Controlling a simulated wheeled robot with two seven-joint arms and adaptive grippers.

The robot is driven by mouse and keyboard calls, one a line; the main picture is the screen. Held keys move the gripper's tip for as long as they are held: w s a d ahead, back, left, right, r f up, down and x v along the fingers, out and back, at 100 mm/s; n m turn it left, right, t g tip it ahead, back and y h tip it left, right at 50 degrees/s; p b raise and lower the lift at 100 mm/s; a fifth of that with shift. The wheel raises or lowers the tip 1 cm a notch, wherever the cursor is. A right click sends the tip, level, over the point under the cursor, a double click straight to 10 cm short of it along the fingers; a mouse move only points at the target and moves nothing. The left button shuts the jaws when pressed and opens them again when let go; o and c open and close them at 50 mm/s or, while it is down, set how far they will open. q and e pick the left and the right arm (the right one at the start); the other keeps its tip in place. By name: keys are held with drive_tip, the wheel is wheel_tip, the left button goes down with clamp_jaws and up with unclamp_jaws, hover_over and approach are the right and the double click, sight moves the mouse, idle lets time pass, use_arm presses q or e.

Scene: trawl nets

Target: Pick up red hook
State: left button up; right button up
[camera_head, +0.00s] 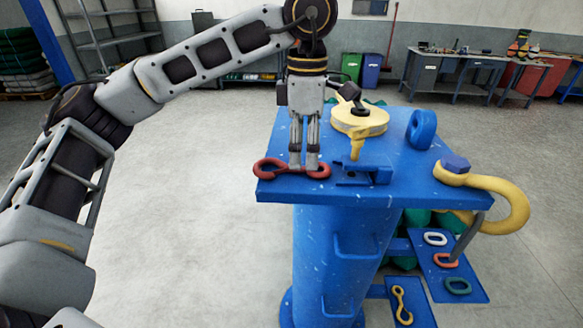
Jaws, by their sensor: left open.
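The red hook (274,169) lies on the left front edge of the blue table top (290,189). It has a rounded loop at each end, and its middle is partly hidden behind my left gripper's fingers. My left gripper (303,164) points straight down over the hook, with its fingertips at the hook's height. A narrow gap shows between the fingers. I cannot tell whether the fingertips touch the hook. My right gripper is not in view.
Lower blue plates (425,258) at the right hold a white link (435,239) and other links. Grey floor surrounds the stand.

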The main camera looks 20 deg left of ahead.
sight(304, 166)
use_arm(q)
drive_tip(key=shift+f, duration=1.75)
clamp_jaws()
